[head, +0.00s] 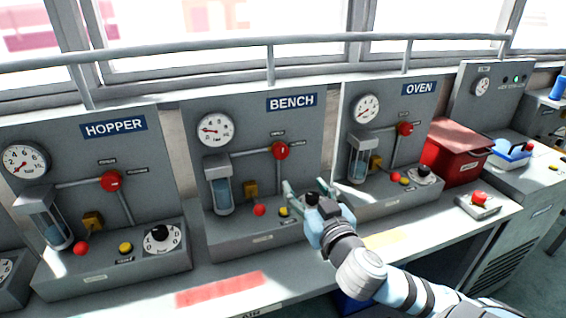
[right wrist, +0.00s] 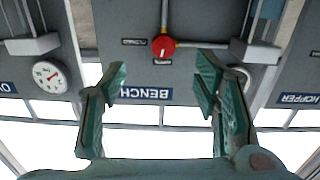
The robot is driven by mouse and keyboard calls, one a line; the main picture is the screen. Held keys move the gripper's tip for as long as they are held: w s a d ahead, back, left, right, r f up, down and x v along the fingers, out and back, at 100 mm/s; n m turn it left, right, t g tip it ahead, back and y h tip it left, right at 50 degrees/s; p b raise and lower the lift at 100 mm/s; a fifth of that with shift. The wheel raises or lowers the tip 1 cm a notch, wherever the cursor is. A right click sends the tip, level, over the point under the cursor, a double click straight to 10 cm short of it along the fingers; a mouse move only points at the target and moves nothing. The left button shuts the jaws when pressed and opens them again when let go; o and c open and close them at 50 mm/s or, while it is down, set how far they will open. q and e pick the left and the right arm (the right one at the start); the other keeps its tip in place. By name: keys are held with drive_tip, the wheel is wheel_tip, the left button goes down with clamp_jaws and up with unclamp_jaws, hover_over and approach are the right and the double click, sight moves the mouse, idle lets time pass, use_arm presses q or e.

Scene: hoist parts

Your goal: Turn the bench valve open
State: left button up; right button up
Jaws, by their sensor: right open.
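The bench valve (head: 280,151) is a round red knob on the grey panel under the blue BENCH sign (head: 292,102), where pipes meet. It also shows in the right wrist view (right wrist: 163,46), upside down, with a pale mark on its face. My right gripper (head: 305,186) is open and empty, in front of the bench panel, below and slightly right of the valve. In the right wrist view its green fingers (right wrist: 162,75) stand wide apart, with the valve beyond the tips and roughly centred between them. The gripper does not touch the valve. My left gripper is not in view.
Similar panels stand either side, with a hopper valve (head: 111,181) and an oven valve (head: 404,129). The bench gauge (head: 215,130), glass cylinder (head: 220,190) and red button (head: 259,210) sit near the valve. A red box (head: 455,155) and a handrail (head: 270,60) stand farther off.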

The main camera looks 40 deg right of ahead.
sight(282, 152)
drive_tip(key=x, duration=0.4)
drive_tip(key=r+b+x, duration=0.1)
drive_tip(key=x, duration=0.4)
drive_tip(key=r+b+x, duration=0.1)
drive_tip(key=x, duration=0.4)
drive_tip(key=shift+w+a, duration=0.25)
drive_tip(key=shift+c, duration=0.2)
